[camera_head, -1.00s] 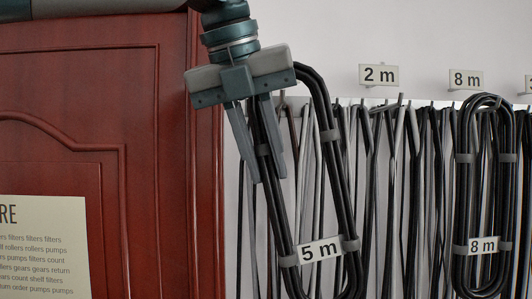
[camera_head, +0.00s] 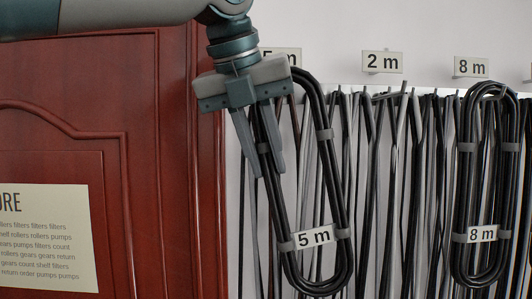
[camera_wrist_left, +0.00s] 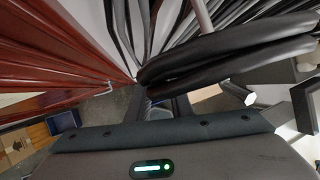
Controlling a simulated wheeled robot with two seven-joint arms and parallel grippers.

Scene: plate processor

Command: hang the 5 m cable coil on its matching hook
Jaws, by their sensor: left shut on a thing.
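The 5 m cable coil (camera_head: 346,205) is a long black loop with grey ties and a white "5 m" tag (camera_head: 314,238). It hangs slightly tilted from my left gripper (camera_head: 262,162), which is shut on its upper left part, in front of the wall rack. A "5 m" sign (camera_head: 281,55) shows behind the gripper, partly covered by it; the hook under it is hidden. In the left wrist view the black coil (camera_wrist_left: 230,55) runs from the fingers toward the upper right. My right gripper is not in view.
A "2 m" sign (camera_head: 382,62) and an "8 m" sign (camera_head: 471,67) mark places to the right. A tagged 8 m coil (camera_head: 466,190) hangs under its sign. Many loose cables hang close behind. A red-brown cabinet door (camera_head: 150,190) with a paper notice (camera_head: 45,238) stands left.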

